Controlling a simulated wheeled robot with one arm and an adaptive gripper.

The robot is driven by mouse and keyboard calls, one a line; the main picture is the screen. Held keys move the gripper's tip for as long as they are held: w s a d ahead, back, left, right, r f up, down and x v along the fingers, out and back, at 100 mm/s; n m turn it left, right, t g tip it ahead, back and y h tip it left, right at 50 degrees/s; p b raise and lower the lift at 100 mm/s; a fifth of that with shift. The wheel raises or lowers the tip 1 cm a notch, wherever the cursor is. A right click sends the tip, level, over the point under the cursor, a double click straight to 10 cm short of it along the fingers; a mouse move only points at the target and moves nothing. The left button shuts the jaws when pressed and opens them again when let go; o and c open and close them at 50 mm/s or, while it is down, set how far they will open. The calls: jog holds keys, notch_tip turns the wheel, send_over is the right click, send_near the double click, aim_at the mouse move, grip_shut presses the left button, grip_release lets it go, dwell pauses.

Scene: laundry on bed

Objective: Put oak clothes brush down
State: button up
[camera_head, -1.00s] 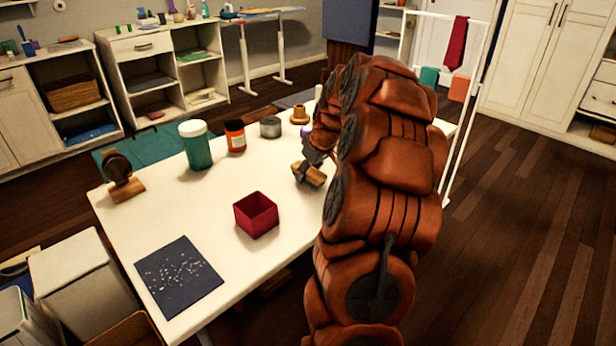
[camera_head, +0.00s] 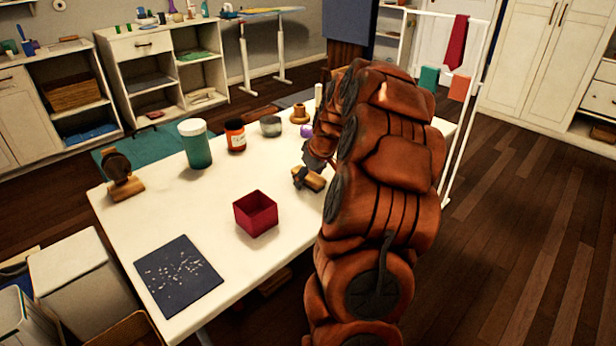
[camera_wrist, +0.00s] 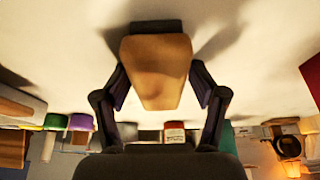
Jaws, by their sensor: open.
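The oak clothes brush (camera_head: 314,181) is a tan wooden block with a dark part at its left end. It appears to rest on the white table (camera_head: 222,282), right of the red box. My gripper (camera_wrist: 158,78) is open. In the wrist view its dark fingers stand one on each side of the brush (camera_wrist: 156,62), close to its edges, and shadows fall on the table around it. In the head view my arm hides part of the gripper, and exact finger contact cannot be told.
The red open box (camera_head: 255,214) and a dark speckled mat (camera_head: 179,275) lie nearer on the table. A teal jar (camera_head: 196,148), an orange jar (camera_head: 235,136), a grey tin (camera_head: 271,127) and a wooden stand (camera_head: 122,180) stand farther back and left. Bare tabletop lies between them.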

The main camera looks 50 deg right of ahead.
jog(key=shift+r, duration=0.1)
jog(key=shift+r, duration=0.55)
jog(key=v, duration=1.1)
jog(key=shift+s+r, duration=0.15)
jog(key=shift+s, duration=0.05)
jog(key=s+a+f+n+g+y, duration=0.1)
jog(key=s+a+g, duration=0.15)
jog(key=a, duration=1.05)
jog(key=s+a+f+g, duration=0.1)
jog(key=s+a+f, duration=0.15)
jog(key=a, duration=1.15)
jog(key=s+a+f+g, duration=0.1)
jog(key=s+a, duration=0.2)
jog(key=s, duration=0.4)
jog(key=s+a+f+g, duration=0.1)
jog(key=s+a+f, duration=0.1)
jog(key=s+a, duration=0.2)
jog(key=s+a+f+g+h, duration=0.1)
jog(key=s+a, duration=0.2)
jog(key=s, duration=0.7)
jog(key=shift+a+f+m+g, duration=0.15)
jog(key=shift+f+m+g, duration=0.2)
jog(key=shift+m, duration=0.05)
